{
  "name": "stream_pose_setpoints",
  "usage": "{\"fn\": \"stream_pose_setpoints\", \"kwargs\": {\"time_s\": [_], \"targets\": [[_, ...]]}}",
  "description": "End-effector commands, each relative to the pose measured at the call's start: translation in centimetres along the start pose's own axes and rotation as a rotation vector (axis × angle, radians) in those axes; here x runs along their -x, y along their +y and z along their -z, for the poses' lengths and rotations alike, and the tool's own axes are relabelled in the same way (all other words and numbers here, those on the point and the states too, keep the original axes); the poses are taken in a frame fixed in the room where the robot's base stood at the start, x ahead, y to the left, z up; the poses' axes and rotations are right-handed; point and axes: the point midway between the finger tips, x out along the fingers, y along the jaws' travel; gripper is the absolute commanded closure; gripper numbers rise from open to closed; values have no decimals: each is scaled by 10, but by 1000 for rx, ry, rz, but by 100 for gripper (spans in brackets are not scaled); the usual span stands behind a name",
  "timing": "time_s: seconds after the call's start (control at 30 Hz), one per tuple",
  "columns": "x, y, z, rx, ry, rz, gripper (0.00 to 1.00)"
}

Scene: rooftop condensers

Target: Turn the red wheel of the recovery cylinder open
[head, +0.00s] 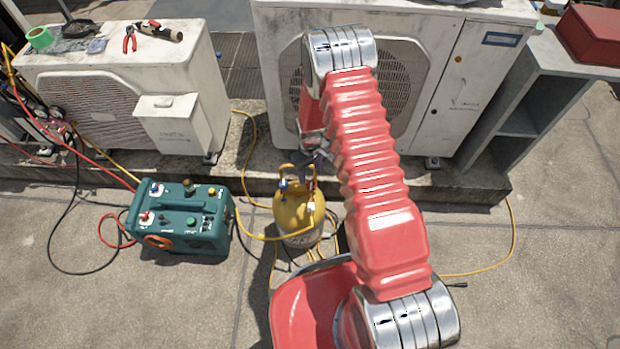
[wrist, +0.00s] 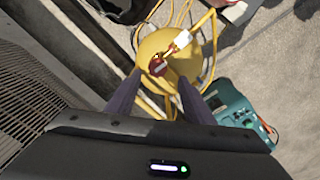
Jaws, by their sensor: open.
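The recovery cylinder (head: 298,215) is yellow above and grey below and stands upright on the roof floor. Its yellow top (wrist: 150,45) also shows in the wrist view, with a yellow hose on a pale fitting. The small red wheel (wrist: 157,66) sits on that top, beyond my fingertips and roughly centred between them. My gripper (wrist: 157,88) is open, its two dark fingers apart with nothing between them. In the head view my gripper (head: 318,158) is small and dark, just above the cylinder's handle, and the wheel is hard to make out there.
A teal recovery machine (head: 180,222) stands left of the cylinder. Yellow hoses (head: 245,150) run around the cylinder. Two white condensers (head: 110,90) stand behind on a raised concrete ledge (head: 480,188). A grey shelf (head: 520,110) stands at the right. The right-hand floor is mostly clear.

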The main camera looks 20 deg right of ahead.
Motion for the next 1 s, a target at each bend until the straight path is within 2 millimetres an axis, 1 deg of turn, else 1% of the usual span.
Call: {"fn": "stream_pose_setpoints", "kwargs": {"time_s": [0.03,0.1,0.4,0.5,0.7,1.0], "targets": [[8,0,1,0,3,-1,53],[17,0,1,0,2,-1,53],[57,0,1,1,1,-1,53],[67,0,1,1,0,0,53],[76,0,1,1,0,0,53],[76,0,1,1,-1,0,53]]}}
